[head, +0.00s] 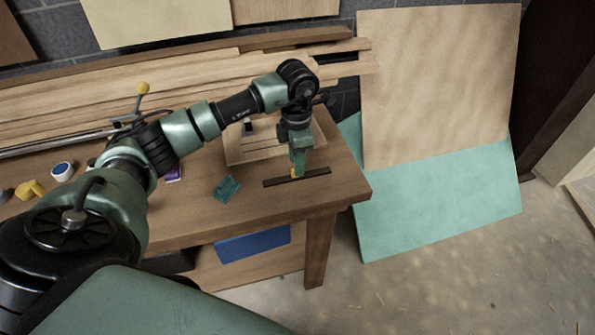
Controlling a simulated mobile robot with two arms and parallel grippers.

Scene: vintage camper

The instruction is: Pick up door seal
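A thin, dark, straight strip, which looks like the door seal (316,172), lies on the wooden workbench (225,219) near its right end. My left gripper (297,172) points down over the middle of the strip, with its tips at or just above it. A small yellow-orange patch shows at the fingertips. The fingers are too small in view to tell whether they are open, shut or touching the strip. The gripper hides the strip's middle. My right gripper is not in view.
A teal block (227,188) lies left of the strip. A shallow wooden tray (240,155) is behind it. Yellow pieces (30,190) and a white-and-blue round item (62,171) are at far left. Long boards line the back. Panels (437,80) lean at right.

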